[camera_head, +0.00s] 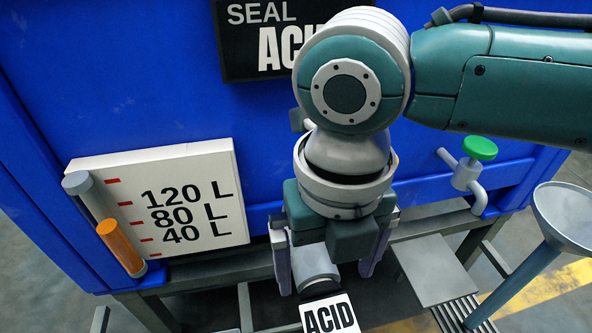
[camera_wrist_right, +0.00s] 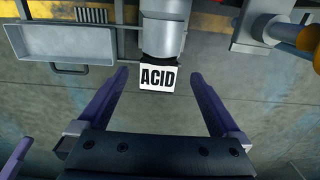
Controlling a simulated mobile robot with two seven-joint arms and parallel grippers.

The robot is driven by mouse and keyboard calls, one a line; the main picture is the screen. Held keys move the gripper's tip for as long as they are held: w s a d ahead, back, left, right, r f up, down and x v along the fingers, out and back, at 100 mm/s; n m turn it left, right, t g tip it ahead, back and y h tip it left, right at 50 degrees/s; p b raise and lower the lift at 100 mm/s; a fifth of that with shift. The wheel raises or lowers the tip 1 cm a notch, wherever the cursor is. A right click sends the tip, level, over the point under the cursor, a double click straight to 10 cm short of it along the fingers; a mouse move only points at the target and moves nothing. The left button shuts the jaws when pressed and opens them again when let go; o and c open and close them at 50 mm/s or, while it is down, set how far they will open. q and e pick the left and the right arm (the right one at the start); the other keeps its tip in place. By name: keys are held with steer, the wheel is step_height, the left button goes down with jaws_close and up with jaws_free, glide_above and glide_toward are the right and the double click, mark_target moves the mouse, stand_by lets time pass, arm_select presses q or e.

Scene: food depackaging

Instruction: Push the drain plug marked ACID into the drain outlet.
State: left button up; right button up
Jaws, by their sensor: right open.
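The drain plug marked ACID shows its white label (camera_head: 331,314) at the bottom of the head view. In the right wrist view its label (camera_wrist_right: 158,78) hangs below a dark band at the end of the grey cylindrical drain outlet (camera_wrist_right: 162,28). The outlet also shows in the head view (camera_head: 314,264). I cannot tell how deep the plug sits. My right gripper (camera_head: 328,280) is open, with its fingers on either side of the outlet in the head view. In the wrist view its fingertips (camera_wrist_right: 160,73) are apart, with clear gaps to the label.
A blue tank wall (camera_head: 130,90) stands behind, with a SEAL ACID sign (camera_head: 248,45) and a level board (camera_head: 190,175). A green-knobbed valve (camera_head: 480,148), a grey tray (camera_head: 432,275) and a funnel (camera_head: 565,215) are at the right. An orange-marked gauge tube (camera_head: 120,247) is at left.

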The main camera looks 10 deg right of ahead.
mark_target(323, 297)
step_height(323, 297, up, 5)
steer(key=shift+f+p, duration=0.15)
steer(key=shift+p, duration=0.65)
